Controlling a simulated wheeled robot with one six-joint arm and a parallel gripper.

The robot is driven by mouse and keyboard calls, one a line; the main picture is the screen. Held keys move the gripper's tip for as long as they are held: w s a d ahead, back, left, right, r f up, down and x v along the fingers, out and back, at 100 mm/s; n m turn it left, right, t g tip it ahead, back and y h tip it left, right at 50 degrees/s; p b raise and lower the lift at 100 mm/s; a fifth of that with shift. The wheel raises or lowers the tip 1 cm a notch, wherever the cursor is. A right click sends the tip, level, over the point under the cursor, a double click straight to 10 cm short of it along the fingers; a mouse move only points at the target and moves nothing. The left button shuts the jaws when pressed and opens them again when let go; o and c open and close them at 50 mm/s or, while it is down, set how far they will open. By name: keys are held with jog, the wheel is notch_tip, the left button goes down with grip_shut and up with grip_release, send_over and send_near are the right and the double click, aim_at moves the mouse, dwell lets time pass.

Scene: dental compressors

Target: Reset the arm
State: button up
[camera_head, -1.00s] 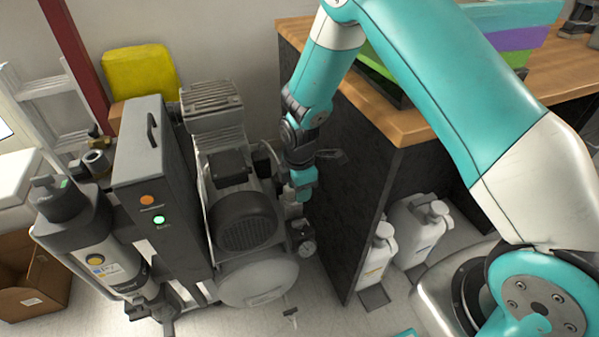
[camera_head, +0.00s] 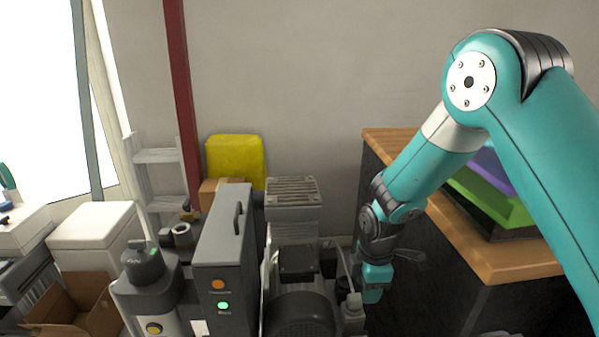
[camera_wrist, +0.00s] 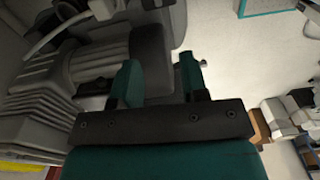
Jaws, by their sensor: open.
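My teal arm reaches in from the right in the head view and bends down at the elbow. My gripper (camera_head: 372,290) hangs to the right of the dental compressor (camera_head: 300,312), low beside the wooden-topped counter. In the wrist view my gripper (camera_wrist: 158,82) shows two teal fingers held apart, with nothing between them. The compressor's grey ribbed body (camera_wrist: 95,65) lies beyond and left of the fingers there. Whether a finger touches the compressor cannot be told.
The counter (camera_head: 470,245) with green and purple boxes stands close on the right. The grey control box (camera_head: 222,262) has a lit green button. A yellow container (camera_head: 235,160), a white bin (camera_head: 95,240) and a cardboard box (camera_head: 75,305) stand left. The wall space above the compressor is clear.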

jog(key=s+a+r+m+y, duration=0.1)
jog(key=s+a+r+m, duration=0.15)
jog(key=s+r, duration=0.4)
jog(key=s+a+r+m+y, duration=0.1)
jog(key=s+r+m, duration=0.2)
jog(key=r, duration=0.7)
jog(key=s+r+m+y, duration=0.2)
jog(key=s+r+m, duration=0.45)
jog(key=s, duration=0.95)
notch_tip(320, 180, up, 20)
jog(key=n+p, duration=0.1)
jog(key=p, duration=1.8)
jog(key=shift+w+a+r, duration=0.25)
jog(key=shift+w+a, duration=0.05)
jog(key=shift+w, duration=0.15)
